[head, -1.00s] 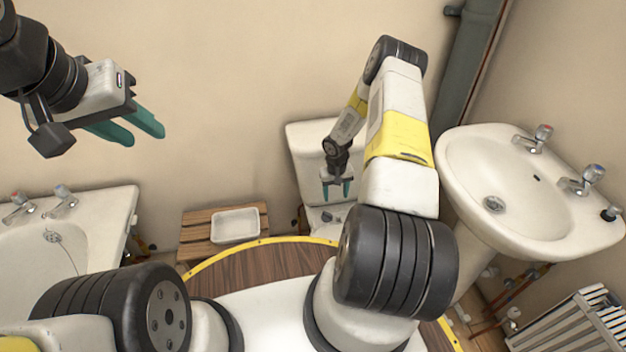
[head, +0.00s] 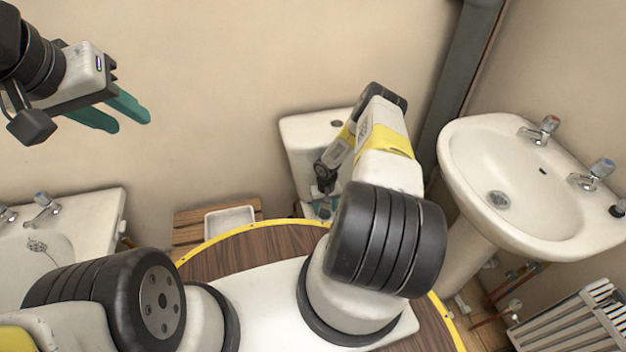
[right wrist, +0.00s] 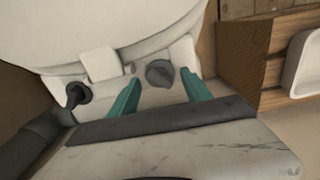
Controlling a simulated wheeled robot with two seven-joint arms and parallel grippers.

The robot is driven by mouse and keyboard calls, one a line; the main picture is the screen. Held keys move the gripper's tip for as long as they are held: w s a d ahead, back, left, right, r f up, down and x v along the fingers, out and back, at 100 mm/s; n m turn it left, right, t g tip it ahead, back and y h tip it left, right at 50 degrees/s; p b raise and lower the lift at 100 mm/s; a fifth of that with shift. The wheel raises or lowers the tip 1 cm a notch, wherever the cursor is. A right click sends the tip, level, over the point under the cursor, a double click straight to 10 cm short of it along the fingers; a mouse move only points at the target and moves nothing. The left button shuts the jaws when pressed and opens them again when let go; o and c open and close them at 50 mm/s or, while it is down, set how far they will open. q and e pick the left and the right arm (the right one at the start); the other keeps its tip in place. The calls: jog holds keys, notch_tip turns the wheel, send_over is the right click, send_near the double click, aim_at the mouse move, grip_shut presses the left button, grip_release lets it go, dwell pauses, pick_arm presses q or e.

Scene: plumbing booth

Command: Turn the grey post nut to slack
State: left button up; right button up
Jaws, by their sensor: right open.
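The grey post nut (right wrist: 160,72) shows in the right wrist view as a dark grey knob on a white fitting under the toilet pan. My right gripper (right wrist: 163,90) is open, with one teal finger on each side of the nut in the picture; I cannot tell whether either touches it. In the head view my right gripper (head: 325,208) is small and mostly hidden low by the white toilet (head: 300,135). My left gripper (head: 125,115) is open and empty in the air at the upper left.
A dark lever-like fitting (right wrist: 76,95) stands left of the nut. A wooden slatted crate (right wrist: 262,70) with a white tray (right wrist: 306,65) is at the right. In the head view a washbasin (head: 530,180) and a radiator (head: 568,318) stand at the right, a bath (head: 85,225) at the left.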

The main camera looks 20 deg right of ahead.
jog(key=shift+f, duration=0.45)
grip_shut()
dwell(1.1)
grip_release()
jog(key=shift+r, duration=3.95)
